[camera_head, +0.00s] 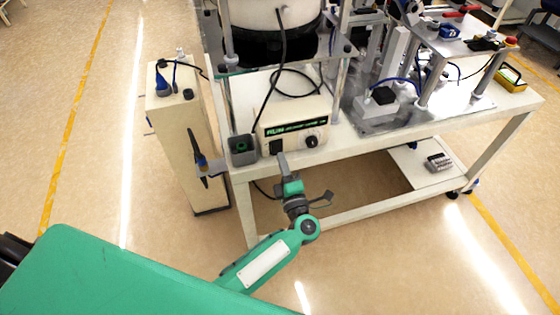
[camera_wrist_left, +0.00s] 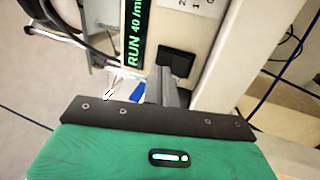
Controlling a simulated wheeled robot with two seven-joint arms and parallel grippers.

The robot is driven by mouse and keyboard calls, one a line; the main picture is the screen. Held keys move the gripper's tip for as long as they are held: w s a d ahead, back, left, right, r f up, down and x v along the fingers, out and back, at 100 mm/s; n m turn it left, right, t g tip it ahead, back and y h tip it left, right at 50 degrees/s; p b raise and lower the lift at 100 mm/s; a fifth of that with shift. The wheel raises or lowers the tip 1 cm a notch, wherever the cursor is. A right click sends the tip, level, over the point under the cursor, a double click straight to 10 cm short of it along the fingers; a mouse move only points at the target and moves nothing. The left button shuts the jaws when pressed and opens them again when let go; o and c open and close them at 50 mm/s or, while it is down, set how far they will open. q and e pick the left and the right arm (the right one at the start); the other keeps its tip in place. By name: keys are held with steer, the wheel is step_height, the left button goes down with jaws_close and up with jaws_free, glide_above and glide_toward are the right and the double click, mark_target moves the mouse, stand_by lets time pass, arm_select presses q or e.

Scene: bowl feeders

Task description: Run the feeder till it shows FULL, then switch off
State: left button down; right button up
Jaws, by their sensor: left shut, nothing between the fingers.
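The feeder's controller box (camera_head: 293,118) stands at the front edge of the workbench, below the bowl feeder (camera_head: 268,14). Its green-lit display (camera_head: 290,130) begins with RUN; in the left wrist view the display (camera_wrist_left: 136,45) reads RUN 40 /min. A black rocker switch (camera_head: 276,147) sits at the box's lower left, and it also shows in the left wrist view (camera_wrist_left: 176,63). A dark knob (camera_head: 312,141) is to its right. My left gripper (camera_head: 282,157) is shut and empty, its tips just below the switch; in the wrist view the fingers (camera_wrist_left: 164,82) look close to it. I cannot tell whether they touch.
A small dark square cup (camera_head: 242,150) with green inside stands left of the box. A cream cabinet (camera_head: 183,140) is beside the bench. A metal fixture plate (camera_head: 385,115) and a yellow-edged case (camera_head: 510,78) are to the right. The floor in front is open.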

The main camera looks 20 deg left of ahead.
arm_select(q)
steer(key=s+d+b, duration=0.1)
steer(key=s+d, duration=0.5)
steer(key=s, duration=0.3)
steer(key=shift+s+d+b, duration=0.15)
steer(key=shift+s+b, duration=0.05)
steer(key=shift+b, duration=0.2)
arm_select(e)
steer(key=shift+w+f, duration=0.25)
